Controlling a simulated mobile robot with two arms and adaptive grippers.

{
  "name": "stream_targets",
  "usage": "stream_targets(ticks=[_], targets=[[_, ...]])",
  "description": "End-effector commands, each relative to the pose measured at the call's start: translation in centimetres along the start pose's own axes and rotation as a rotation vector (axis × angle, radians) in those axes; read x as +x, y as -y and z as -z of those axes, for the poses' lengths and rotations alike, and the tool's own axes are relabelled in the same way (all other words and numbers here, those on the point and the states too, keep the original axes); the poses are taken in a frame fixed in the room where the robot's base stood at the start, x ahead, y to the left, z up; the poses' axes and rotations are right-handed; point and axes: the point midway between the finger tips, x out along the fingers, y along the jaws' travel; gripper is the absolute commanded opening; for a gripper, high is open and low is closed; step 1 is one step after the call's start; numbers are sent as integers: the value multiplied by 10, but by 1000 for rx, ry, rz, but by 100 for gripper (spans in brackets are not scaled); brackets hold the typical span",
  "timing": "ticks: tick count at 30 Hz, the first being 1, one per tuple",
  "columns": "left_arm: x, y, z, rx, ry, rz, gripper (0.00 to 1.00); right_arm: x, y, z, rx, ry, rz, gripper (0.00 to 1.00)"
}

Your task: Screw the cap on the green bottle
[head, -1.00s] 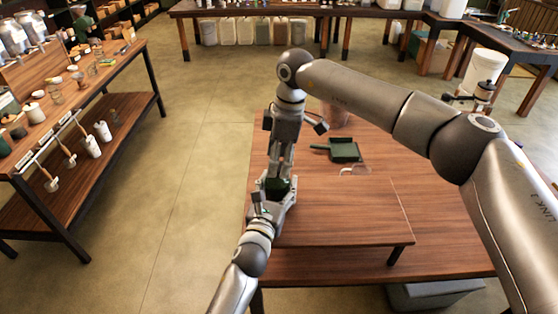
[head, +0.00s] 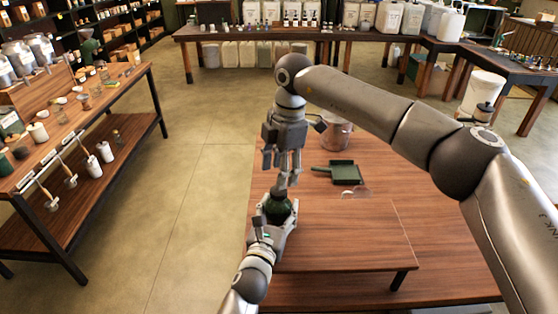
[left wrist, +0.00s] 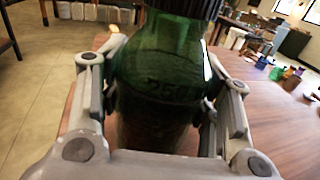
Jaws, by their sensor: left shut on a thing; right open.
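The green bottle (head: 279,209) stands upright at the left edge of the raised wooden board. My left gripper (head: 276,214) is shut around its body, one finger on each side. In the left wrist view the green glass bottle (left wrist: 160,75) fills the middle, between the fingers. A black ribbed cap (left wrist: 185,6) sits at the bottle's top, cut off by the frame edge, so I cannot tell how tightly it sits. My right gripper (head: 283,176) is open and empty, pointing down just above the bottle.
The raised board (head: 345,235) is bare to the right of the bottle. A shelf table (head: 85,130) with jars and brushes stands at the left.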

Motion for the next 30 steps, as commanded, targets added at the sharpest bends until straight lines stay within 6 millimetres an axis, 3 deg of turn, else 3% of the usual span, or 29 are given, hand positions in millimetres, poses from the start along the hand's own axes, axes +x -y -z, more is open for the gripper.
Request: stream_targets(ticks=[30], targets=[[0, -1, 1, 2, -1, -1, 0, -20, -2, 4, -1756, 21, 99, 54]])
